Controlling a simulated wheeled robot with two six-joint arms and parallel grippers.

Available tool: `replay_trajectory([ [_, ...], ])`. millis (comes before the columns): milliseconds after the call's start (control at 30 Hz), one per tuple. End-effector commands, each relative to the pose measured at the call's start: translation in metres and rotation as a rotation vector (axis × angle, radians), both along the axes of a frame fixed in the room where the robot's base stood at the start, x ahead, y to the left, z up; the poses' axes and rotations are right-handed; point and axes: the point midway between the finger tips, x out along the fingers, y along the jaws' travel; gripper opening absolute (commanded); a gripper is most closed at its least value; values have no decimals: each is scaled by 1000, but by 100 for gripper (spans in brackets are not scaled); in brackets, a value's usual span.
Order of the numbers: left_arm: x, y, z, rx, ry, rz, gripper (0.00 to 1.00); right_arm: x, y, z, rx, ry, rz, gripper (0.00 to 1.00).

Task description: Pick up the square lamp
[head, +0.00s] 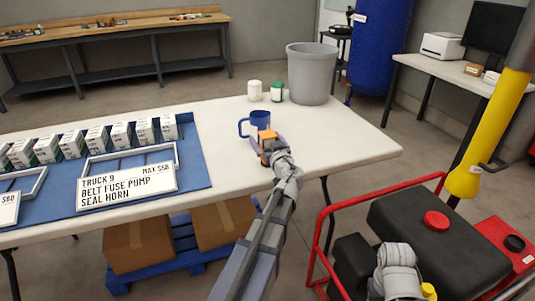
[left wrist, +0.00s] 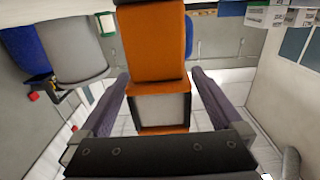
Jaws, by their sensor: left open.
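My right gripper cannot be made out.
The blue mug (head: 258,123) stands close beside the lamp. Two small jars (head: 276,92) and a grey bin (head: 311,73) are behind it. Several boxes and a lettered sign (head: 128,182) lie on a blue mat (head: 195,168) at left.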

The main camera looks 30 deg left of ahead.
Motion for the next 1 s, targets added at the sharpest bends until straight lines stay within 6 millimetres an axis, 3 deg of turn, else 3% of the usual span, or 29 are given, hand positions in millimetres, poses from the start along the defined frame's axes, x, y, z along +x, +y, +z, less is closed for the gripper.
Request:
replay_trajectory([
  [100, 10, 11, 0, 0, 0, 2, 100, 0, 0, 1, 0, 0, 0, 50],
  [333, 9, 11, 0, 0, 0, 1, 98, 0, 0, 1, 0, 0, 0, 50],
  [1000, 9, 11, 0, 0, 0, 0, 22, 0, 0, 1, 0, 0, 0, 50],
])
